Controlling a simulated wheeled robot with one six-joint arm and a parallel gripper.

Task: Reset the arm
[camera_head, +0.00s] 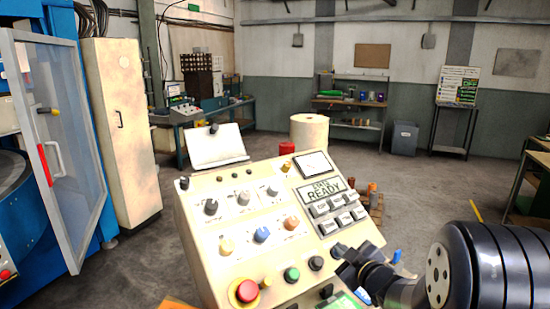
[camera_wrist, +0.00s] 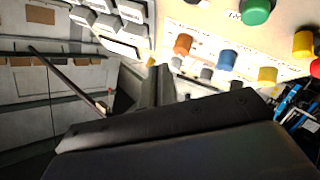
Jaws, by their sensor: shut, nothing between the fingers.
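My arm comes in at the lower right of the head view. My gripper (camera_head: 350,268) is a small dark shape in front of the lower right of a cream control console (camera_head: 205,215), and it also shows in the wrist view (camera_wrist: 158,85). The gripper is shut and empty. In the wrist view its dark body hides much of the lower picture. I cannot tell whether it touches the console. The console's small display (camera_head: 323,190) reads READY.
The console carries grey buttons (camera_head: 338,212), several knobs, a green button (camera_head: 291,274) and a red mushroom button (camera_head: 247,290). A blue machine with a clear door (camera_head: 75,150) and a cream cabinet (camera_head: 122,130) stand left. Open floor (camera_head: 430,195) lies behind my arm.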

